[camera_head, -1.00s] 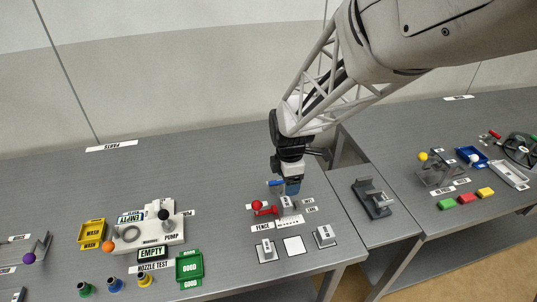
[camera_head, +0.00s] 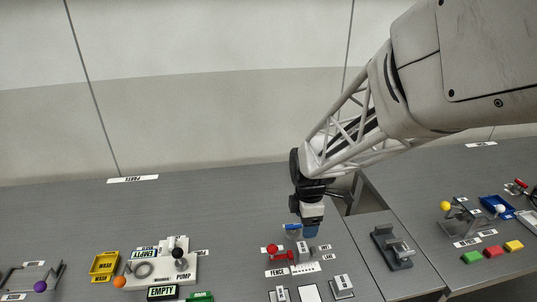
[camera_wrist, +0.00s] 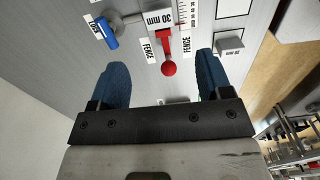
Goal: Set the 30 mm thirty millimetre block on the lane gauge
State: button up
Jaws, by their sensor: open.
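The block marked 30 mm (camera_wrist: 158,19) sits at the lane gauge, beside the ruler strip (camera_wrist: 187,14) and against the red-handled fence slide (camera_wrist: 166,45). In the head view the block (camera_head: 301,254) shows just below my gripper (camera_head: 311,233). My gripper (camera_wrist: 158,85) is open, with two blue finger pads and nothing between them. In the wrist view the block lies beyond the fingertips, apart from them. The gauge's blue lock lever (camera_wrist: 107,33) is left of the block. Much of the gauge body is hidden by the block and gripper.
Two other grey blocks stand on pads in front, one left (camera_head: 282,294) and one right (camera_head: 343,284). The white pad (camera_head: 310,293) between them is bare. A grey fixture (camera_head: 392,247) is to the right; the pump plate (camera_head: 160,264) is to the left.

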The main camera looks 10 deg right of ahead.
jog(key=s+a+r+m+t, duration=0.1)
jog(key=s+r+m+t, duration=0.1)
jog(key=s+r+m, duration=1.3)
jog(key=s+m, duration=0.3)
jog(key=shift+s+r+t, duration=0.3)
jog(key=shift+s+r, duration=0.05)
jog(key=shift+s, duration=0.05)
